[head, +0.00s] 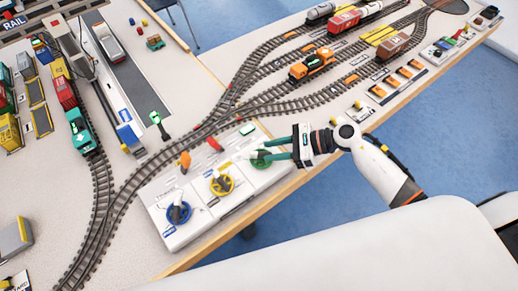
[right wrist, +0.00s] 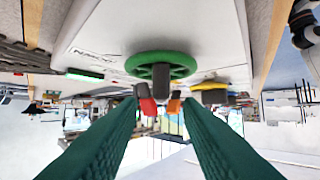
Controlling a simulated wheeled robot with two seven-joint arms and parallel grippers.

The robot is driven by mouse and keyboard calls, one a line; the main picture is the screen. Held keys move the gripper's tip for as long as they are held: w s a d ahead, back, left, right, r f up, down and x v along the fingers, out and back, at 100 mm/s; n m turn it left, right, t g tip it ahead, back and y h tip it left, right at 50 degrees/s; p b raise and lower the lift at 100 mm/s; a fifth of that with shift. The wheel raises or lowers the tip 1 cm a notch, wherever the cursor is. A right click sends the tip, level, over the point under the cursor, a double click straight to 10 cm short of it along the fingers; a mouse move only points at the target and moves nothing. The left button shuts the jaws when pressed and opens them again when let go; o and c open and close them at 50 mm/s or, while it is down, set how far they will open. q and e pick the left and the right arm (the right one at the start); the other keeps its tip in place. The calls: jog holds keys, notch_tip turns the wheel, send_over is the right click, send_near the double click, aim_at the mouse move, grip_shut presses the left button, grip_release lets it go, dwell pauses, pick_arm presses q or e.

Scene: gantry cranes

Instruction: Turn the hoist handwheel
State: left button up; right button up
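A green handwheel (head: 261,159) sits at the right end of a white control panel (head: 205,205), past a yellow handwheel (head: 222,184) and a blue handwheel (head: 179,212). The printed labels are too small to read surely. My right gripper (head: 271,152) reaches in from the right, its green fingers at the green wheel and partly covering it. In the right wrist view the green wheel (right wrist: 150,62) with its dark handle (right wrist: 161,80) lies just beyond the fingertips. The fingers are apart with nothing between them. My left gripper is not in view.
A red lever (head: 215,144) and an orange lever (head: 185,160) stand at the panel's back edge. Model railway tracks (head: 120,200) run behind and left of the panel. An orange locomotive (head: 312,65) stands farther back. The table's wooden front edge runs close below the panel.

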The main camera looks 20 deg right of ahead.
aim_at(260, 153)
jog(key=shift+p+x, duration=0.3)
jog(key=shift+x, duration=2.05)
grip_shut()
